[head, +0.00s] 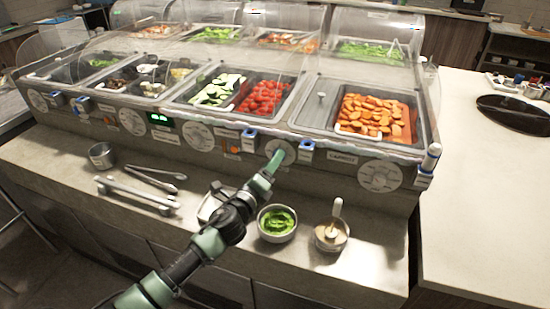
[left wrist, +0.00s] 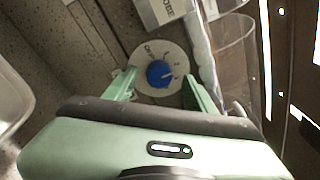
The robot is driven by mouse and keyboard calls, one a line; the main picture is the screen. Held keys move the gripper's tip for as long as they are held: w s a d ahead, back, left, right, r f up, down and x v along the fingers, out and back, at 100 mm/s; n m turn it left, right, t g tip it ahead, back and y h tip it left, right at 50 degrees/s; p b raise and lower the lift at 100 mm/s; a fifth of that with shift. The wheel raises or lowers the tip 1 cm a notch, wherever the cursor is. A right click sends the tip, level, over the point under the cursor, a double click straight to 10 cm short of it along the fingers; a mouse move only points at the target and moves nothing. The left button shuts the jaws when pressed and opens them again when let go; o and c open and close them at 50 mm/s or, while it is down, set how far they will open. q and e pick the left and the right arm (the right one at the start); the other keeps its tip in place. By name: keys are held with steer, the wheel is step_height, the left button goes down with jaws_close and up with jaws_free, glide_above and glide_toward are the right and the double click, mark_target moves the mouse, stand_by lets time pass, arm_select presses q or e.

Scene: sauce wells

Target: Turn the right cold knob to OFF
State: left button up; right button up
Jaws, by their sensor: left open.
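A blue knob (left wrist: 159,73) sits at the middle of a round white dial (left wrist: 150,52) with OFF printed near its upper left in the left wrist view. A pale mark shows on the knob's right side; its exact setting is too small to read. My left gripper (head: 271,164) is open at this dial (head: 284,147) on the counter's front panel in the head view. In the left wrist view its fingers (left wrist: 160,82) stand on either side of the knob; I cannot tell whether they touch it. The gripper hides the knob in the head view. My right gripper is not in view.
More dials, such as one at the right end (head: 380,176), line the panel. Clear food guards (head: 370,35) rise above the wells.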

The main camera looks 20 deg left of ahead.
arm_select(q)
steer(key=shift+w+d, duration=0.2)
steer(key=shift+w, duration=0.95)
steer(key=c, duration=1)
jaws_close()
steer(key=shift+d+f+n+t+y+b, duration=0.2)
steer(key=shift+n+b, duration=0.45)
steer(key=shift+n, duration=2.5)
steer(key=shift+a+f+n+t+y+b, duration=0.15)
steer(key=shift+n+y+b, duration=0.35)
steer(key=shift+n, duration=2.7)
steer(key=shift+d+f+n+t+y+b, duration=0.2)
steer(key=shift+n+b, duration=0.55)
steer(key=shift+n, duration=2.4)
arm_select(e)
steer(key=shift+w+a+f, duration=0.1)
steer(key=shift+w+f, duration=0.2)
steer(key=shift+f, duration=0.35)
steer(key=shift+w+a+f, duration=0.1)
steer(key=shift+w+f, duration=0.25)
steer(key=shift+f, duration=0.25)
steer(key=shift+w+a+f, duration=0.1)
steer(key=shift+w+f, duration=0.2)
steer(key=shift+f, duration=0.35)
arm_select(q)
steer(key=shift+a, duration=0.1)
